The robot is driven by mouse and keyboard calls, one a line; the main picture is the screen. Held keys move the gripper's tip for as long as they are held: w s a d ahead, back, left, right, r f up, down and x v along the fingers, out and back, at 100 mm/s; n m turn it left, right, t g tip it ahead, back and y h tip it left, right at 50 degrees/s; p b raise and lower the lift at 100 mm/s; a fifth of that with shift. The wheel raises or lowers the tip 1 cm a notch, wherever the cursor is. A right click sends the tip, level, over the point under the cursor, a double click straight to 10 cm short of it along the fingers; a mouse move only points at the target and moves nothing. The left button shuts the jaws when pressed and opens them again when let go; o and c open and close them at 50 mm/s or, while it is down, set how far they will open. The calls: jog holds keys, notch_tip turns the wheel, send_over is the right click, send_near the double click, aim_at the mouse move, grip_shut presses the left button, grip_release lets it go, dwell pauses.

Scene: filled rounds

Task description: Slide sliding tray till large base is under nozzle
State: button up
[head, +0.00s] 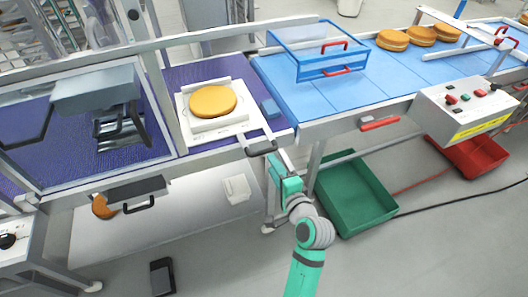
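The white sliding tray (250,124) lies on the purple belt surface. The large base (212,100), a round golden-brown disc, rests on the tray. The tray's dark handle (262,148) sticks out over the front rail. My gripper (274,158) is at this handle, at its right end. Its fingers are too small and covered to tell whether they are closed on it. The grey nozzle unit (95,88) stands to the left of the tray, above the belt, with dark parts below it. The large base is to the right of this unit, not beneath it.
A blue frame with red handles (318,52) stands over the blue belt (385,82) on the right. Several round bases (392,40) lie farther along. A control box (468,105) overhangs the front right. A green bin (350,195) and red bin (468,157) sit below.

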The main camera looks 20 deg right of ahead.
aim_at(265, 153)
jog(key=x, duration=0.9)
jog(key=shift+w+a, duration=0.1)
jog(key=shift+w, duration=0.1)
grip_shut()
jog(key=shift+d, duration=0.2)
